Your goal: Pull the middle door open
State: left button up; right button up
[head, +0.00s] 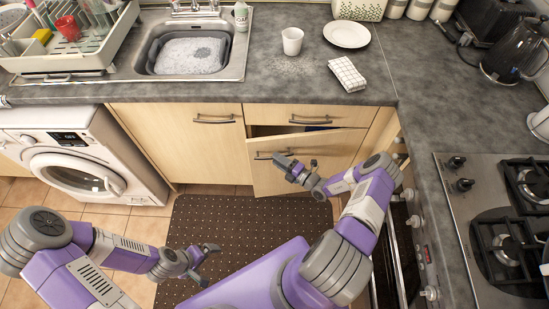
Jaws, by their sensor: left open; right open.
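The middle door (330,152) is a light wood cabinet door under the counter, below a drawer. It stands ajar, with its left side swung out and a dark gap above its top edge. Its metal bar handle (262,156) is near the top left of the door. My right gripper (294,164) is open in front of the door, close to the handle's right end; I cannot tell whether it touches. My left gripper (209,262) is open and empty, low over the dark mat, away from the door.
A closed cabinet door (185,145) is left of the middle door, and a washing machine (80,160) stands further left. An oven front (405,255) and hob (500,220) are at the right. A dotted mat (215,220) covers the floor in front.

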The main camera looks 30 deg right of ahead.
jog(key=shift+x, duration=1.3)
grip_shut()
